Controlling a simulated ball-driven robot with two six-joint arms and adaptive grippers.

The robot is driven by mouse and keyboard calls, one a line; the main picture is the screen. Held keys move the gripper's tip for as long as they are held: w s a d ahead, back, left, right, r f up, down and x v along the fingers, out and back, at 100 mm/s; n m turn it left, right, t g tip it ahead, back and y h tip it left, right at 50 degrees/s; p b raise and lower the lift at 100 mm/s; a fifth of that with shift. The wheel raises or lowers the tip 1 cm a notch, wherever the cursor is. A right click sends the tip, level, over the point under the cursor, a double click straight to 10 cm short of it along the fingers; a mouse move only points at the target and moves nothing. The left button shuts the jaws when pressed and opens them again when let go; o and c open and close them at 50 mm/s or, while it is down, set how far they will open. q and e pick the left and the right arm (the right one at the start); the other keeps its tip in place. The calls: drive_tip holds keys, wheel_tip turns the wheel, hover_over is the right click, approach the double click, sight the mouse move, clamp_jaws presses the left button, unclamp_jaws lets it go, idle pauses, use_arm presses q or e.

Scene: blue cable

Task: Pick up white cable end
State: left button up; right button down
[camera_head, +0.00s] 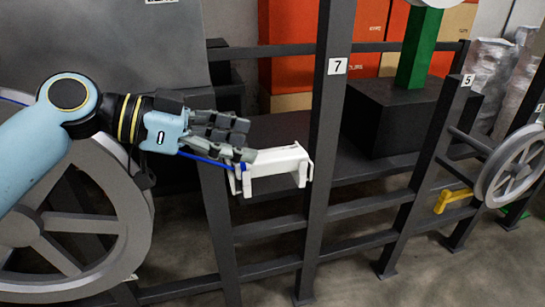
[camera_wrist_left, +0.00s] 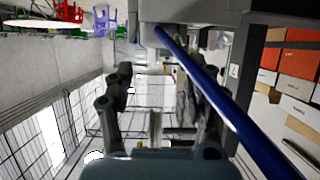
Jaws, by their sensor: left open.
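A white bracket-like piece (camera_head: 275,168) sits by the dark rack, left of the post marked 7. A thin blue cable (camera_head: 205,160) runs to its left side, just below my left gripper. I cannot tell which part is the white cable end. My left gripper (camera_head: 247,140) is open, just above and left of the white piece, and I see nothing held in it. In the left wrist view the blue cable (camera_wrist_left: 225,105) crosses diagonally in front of the right finger, and the gripper (camera_wrist_left: 163,85) shows its fingers apart. My right gripper is not in view.
The dark metal rack has posts marked 7 (camera_head: 337,66) and 5 (camera_head: 467,80). A dark block with a green post (camera_head: 418,48) stands behind. A grey spoked wheel (camera_head: 130,190) is at the left, another (camera_head: 515,168) at the right. Orange boxes (camera_head: 293,72) stand behind.

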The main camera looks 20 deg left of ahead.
sight(279, 154)
use_arm(q)
drive_tip(key=shift+w+d+f, duration=0.2)
drive_tip(key=shift+w+d, duration=0.2)
drive_tip(key=shift+d, duration=0.1)
drive_tip(key=shift+w+d+f, duration=0.15)
drive_tip(key=shift+s+p+x, duration=0.2)
drive_tip(key=shift+p+x, duration=0.55)
drive_tip(key=shift+x, duration=0.45)
drive_tip(key=x, duration=0.2)
drive_tip(key=shift+d+f+p, duration=0.15)
drive_tip(key=shift+d+p, duration=0.15)
drive_tip(key=shift+w+d+f, duration=0.15)
drive_tip(key=shift+c, duration=0.5)
drive_tip(key=c, duration=0.9)
drive_tip(key=shift+c, duration=0.7)
use_arm(e)
drive_tip(key=shift+w+r, duration=0.8)
drive_tip(key=shift+r, duration=0.35)
